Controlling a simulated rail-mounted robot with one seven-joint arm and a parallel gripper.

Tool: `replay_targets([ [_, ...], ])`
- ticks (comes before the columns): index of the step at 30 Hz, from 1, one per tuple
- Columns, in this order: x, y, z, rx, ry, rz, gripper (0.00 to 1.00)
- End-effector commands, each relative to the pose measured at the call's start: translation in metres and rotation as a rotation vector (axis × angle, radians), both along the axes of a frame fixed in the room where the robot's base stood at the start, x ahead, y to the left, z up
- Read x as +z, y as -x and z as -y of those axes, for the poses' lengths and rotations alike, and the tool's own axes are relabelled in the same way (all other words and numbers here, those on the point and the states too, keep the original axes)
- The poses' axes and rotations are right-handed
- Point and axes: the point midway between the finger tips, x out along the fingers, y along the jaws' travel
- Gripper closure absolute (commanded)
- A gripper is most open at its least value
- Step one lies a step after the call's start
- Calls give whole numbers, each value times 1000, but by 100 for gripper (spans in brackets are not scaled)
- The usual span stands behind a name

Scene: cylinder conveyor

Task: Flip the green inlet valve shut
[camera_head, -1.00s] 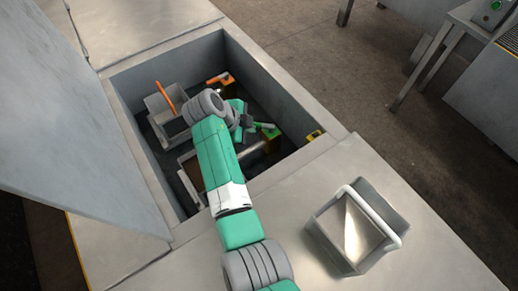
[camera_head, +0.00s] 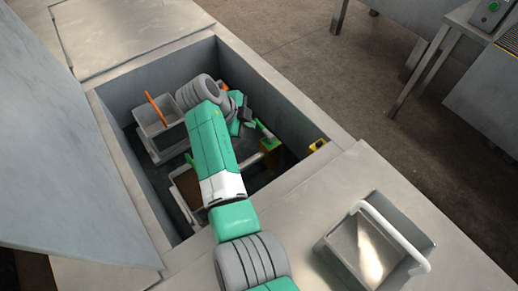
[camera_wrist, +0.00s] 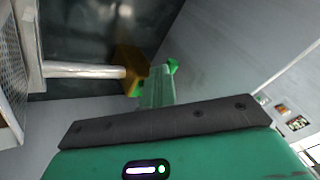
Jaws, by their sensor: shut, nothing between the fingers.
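The green valve handle (camera_head: 264,128) sits on a yellow-and-green block (camera_head: 270,146) at the right side of the open pit. In the wrist view the green handle (camera_wrist: 157,86) stands out from the brownish-yellow block (camera_wrist: 131,66), where a pale pipe ends. My gripper (camera_head: 241,122) is shut and empty, down in the pit just left of the handle. A small gap seems to lie between them, but contact is hard to judge. In the wrist view my gripper's green body and dark edge fill the bottom, and its fingertips are hidden.
Pit walls surround my arm closely. A grey basket (camera_head: 158,133) with an orange bar (camera_head: 156,108) is at the pit's left, and another green piece (camera_head: 190,160) is lower. An orange part (camera_head: 222,86) is behind my wrist. A handled bin (camera_head: 345,239) stands on the deck.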

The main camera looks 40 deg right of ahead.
Motion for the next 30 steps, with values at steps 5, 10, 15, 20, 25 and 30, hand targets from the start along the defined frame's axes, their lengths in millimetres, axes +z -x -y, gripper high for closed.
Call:
replay_targets([
  [5, -1, 0, 2, 1, -1, 0, 100],
  [10, -2, 1, 3, 1, -1, 0, 100],
  [15, -2, 1, 3, 1, -2, -1, 100],
  [20, -3, 1, 3, 1, -2, -1, 100],
  [25, 1, 0, 1, 2, -3, -1, 100],
  [30, 21, -6, -7, 2, -1, 1, 100],
])
